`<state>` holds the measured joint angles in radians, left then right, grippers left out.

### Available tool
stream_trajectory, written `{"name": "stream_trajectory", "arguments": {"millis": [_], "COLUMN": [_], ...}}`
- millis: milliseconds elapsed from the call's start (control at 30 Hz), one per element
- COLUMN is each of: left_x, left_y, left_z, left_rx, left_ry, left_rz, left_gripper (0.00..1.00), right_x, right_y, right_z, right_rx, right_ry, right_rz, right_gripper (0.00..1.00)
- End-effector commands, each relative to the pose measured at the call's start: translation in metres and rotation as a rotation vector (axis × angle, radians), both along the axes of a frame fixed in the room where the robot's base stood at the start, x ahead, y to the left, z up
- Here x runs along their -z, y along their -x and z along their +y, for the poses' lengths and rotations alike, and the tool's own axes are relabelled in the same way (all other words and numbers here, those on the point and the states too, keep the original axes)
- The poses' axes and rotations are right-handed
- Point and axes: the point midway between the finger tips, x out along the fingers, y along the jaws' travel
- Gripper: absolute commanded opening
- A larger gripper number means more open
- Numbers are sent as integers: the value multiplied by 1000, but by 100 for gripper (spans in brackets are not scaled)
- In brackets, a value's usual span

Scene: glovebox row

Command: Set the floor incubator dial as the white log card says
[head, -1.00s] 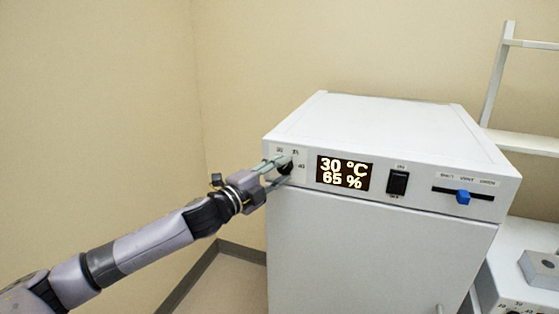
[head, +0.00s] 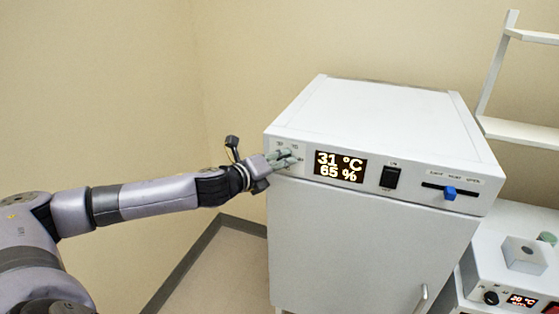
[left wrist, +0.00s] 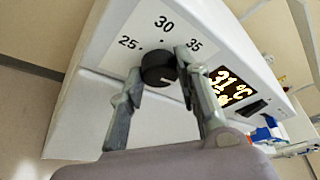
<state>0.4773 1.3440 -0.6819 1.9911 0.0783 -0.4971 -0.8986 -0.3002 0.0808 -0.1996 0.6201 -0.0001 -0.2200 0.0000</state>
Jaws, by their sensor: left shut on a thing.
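The floor incubator (head: 375,115) is a white box with a front panel. Its display (head: 340,167) reads 31 °C and 65 %. The black dial (left wrist: 158,69) shows in the left wrist view, on a white scale plate with marks 25, 30 and 35. My left gripper (head: 288,160) is at the dial, at the panel's left end. In the left wrist view its fingers (left wrist: 155,80) stand on both sides of the dial, shut on it. In the head view the fingers hide most of the dial. No white log card is seen. My right gripper is not in view.
Right of the display are a black rocker switch (head: 390,177) and a slider with a blue knob (head: 450,193). A smaller white device (head: 515,270) with its own display stands at the lower right. A white rack (head: 520,131) is behind it. Floor left of the incubator is clear.

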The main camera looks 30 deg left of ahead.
Motion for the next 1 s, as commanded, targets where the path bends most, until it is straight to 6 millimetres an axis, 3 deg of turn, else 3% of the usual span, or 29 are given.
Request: {"name": "stream_trajectory", "arguments": {"millis": [300, 800, 833, 1000], "left_x": [1, 1, 1, 1], "left_y": [0, 0, 0, 0], "left_z": [-1, -1, -1, -1], "left_rx": [1, 0, 0, 1], "left_ry": [-104, -122, -121, -121], "left_rz": [27, 32, 32, 31], "left_gripper": [3, 3, 31, 42], "right_x": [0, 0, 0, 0], "right_y": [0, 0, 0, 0], "right_z": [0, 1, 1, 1], "right_rx": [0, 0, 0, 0], "right_ry": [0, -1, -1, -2], "right_rz": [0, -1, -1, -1], "right_gripper": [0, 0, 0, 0]}}
